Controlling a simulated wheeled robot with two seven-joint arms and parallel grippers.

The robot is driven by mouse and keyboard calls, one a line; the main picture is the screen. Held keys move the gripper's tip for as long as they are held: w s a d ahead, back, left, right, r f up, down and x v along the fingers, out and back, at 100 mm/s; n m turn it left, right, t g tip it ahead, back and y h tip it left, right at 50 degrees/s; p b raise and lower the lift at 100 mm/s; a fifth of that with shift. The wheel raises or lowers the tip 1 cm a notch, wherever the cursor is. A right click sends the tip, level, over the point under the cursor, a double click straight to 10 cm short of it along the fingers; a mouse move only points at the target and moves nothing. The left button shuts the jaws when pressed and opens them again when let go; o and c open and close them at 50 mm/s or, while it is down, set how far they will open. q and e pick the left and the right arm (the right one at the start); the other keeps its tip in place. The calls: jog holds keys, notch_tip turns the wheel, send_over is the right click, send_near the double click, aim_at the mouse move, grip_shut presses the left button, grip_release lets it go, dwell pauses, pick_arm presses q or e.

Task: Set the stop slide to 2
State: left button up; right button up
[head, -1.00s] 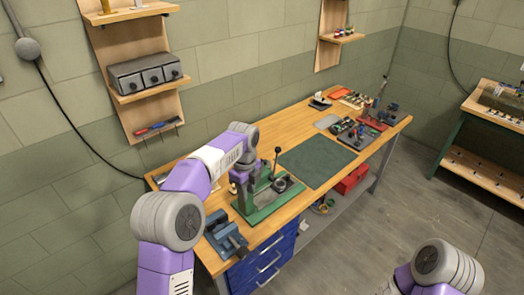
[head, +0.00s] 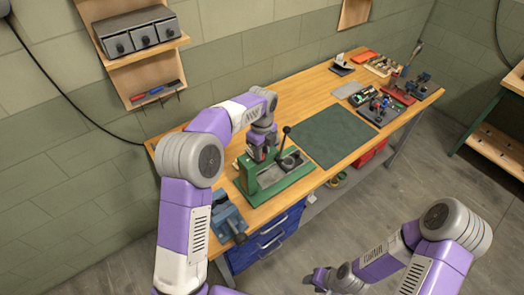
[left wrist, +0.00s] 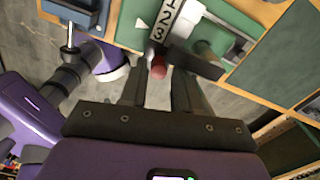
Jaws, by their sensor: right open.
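The green fixture (head: 275,180) stands on the workbench, with a dark lever (head: 284,139) on it. A red knob (left wrist: 158,70) is at the strip's end near the 3. My left gripper (head: 259,152) is over the fixture; in its wrist view its fingers (left wrist: 160,83) stand apart, one on each side of the knob, with no clear contact. My right gripper (head: 318,279) is open and empty, away from the bench.
A blue vise (head: 228,218) is at the bench's near left end. A dark green mat (head: 328,136) lies right of the fixture. Trays and tools (head: 380,108) fill the far right end. A wall shelf with grey drawers (head: 138,37) hangs behind. The floor in front is clear.

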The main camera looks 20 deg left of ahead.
pick_arm(q)
jog(key=shift+s+f, duration=0.15)
jog(key=shift+s, duration=0.05)
jog(key=shift+w, duration=0.1)
jog(key=shift+c, duration=1.1)
grip_shut()
jog(key=shift+s+d, duration=0.55)
jog(key=shift+d, duration=0.2)
jog(key=shift+o, duration=1.1)
grip_release()
